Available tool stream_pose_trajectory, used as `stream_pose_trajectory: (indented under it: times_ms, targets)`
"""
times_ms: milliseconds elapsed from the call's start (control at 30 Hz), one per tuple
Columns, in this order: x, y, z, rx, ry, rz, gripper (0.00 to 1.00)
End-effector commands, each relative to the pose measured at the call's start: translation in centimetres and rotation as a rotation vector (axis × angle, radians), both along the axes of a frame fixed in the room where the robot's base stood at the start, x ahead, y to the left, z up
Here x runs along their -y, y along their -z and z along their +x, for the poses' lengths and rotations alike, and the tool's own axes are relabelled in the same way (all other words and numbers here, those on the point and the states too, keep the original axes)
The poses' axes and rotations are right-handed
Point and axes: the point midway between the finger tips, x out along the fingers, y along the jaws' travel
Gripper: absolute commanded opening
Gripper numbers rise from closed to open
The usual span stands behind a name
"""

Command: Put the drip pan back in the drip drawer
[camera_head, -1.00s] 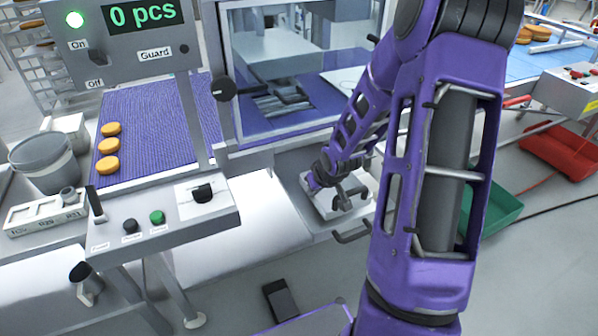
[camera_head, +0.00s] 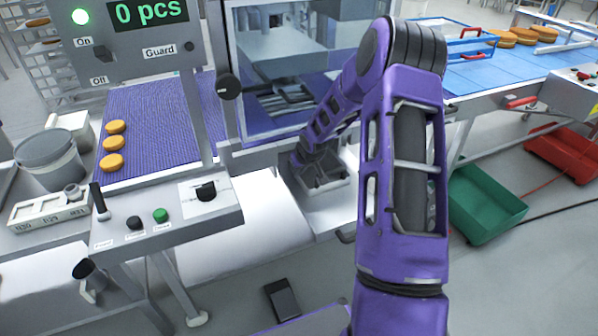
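The drip drawer (camera_head: 325,206) stands pulled out below the guarded machine, with a dark handle at its front, partly behind my arm. My gripper (camera_head: 322,180) points down at the drawer's back part, close to the machine's front.
The control panel (camera_head: 165,216) with knobs and a lever juts out left of the drawer. A purple belt (camera_head: 160,130) carries orange rounds. A grey bucket (camera_head: 50,160) stands far left. A green crate (camera_head: 487,205) and a red crate (camera_head: 565,152) are on the floor at right.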

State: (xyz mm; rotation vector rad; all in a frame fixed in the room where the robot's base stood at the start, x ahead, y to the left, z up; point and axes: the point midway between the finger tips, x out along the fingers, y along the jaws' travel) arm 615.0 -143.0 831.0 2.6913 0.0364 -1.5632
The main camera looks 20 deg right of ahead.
Motion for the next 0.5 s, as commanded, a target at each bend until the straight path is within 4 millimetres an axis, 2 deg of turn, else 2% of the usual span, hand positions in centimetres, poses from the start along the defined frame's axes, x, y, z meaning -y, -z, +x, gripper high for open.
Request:
stream_pose_trajectory:
  times_ms: [267, 433, 500]
  targets:
    - [0.06, 0.17, 0.03, 0.002, 0.000, -0.001, 0.00]
    - [0.06, 0.10, -0.01, 0.001, 0.000, -0.001, 0.32]
    - [0.06, 0.10, -0.01, 0.001, 0.000, -0.001, 0.34]
